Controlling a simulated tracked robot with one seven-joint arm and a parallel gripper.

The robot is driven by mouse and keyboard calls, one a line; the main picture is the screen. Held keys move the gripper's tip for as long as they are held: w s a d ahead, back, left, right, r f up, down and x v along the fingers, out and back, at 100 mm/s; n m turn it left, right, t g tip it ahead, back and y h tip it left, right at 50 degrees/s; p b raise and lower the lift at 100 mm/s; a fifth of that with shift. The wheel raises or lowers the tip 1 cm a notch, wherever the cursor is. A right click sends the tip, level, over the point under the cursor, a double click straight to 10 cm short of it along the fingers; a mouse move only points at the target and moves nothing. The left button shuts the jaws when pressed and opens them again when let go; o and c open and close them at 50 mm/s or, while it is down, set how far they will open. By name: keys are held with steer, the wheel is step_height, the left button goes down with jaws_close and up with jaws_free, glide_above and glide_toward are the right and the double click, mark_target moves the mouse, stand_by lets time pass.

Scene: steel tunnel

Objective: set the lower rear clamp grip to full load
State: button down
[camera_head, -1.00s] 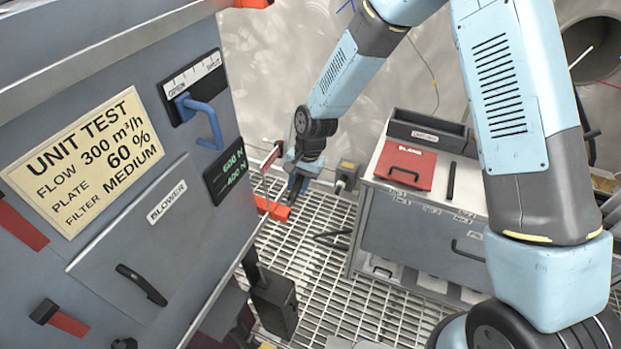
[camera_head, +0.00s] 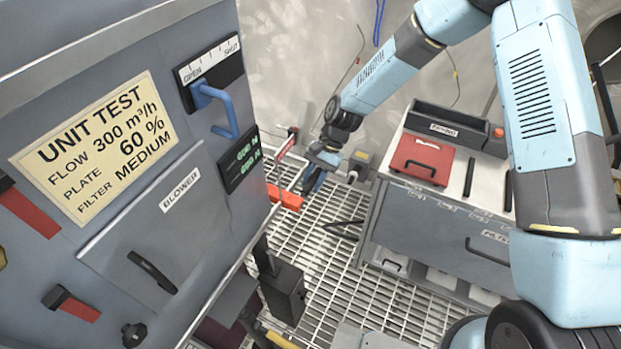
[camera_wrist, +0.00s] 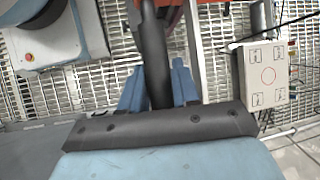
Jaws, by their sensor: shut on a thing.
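My gripper (camera_head: 315,176) is low behind the far edge of the grey cabinet in the head view. In the wrist view its two blue fingers (camera_wrist: 157,82) are shut on a dark bar-shaped grip (camera_wrist: 152,45), with a red part behind its upper end. I cannot tell for sure that this is the lower rear clamp grip; the cabinet hides part of the rear side. An orange-red part (camera_head: 286,198) shows beside my gripper, and a red piece (camera_head: 287,146) above it. A small display (camera_head: 240,160) on the cabinet shows two green readings in N, too blurred to read surely.
The cabinet front has a sign (camera_head: 97,148), a blue lever (camera_head: 218,108), a blower panel (camera_head: 150,225) and two red-handled clamps (camera_head: 32,210). A grey drawer bench (camera_head: 430,230) with a red case (camera_head: 422,161) stands right. Grating floor (camera_head: 350,285) lies between.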

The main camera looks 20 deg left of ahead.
steer(key=shift+w, duration=0.15)
steer(key=c, duration=0.9)
jaws_free()
steer(key=shift+f, duration=0.1)
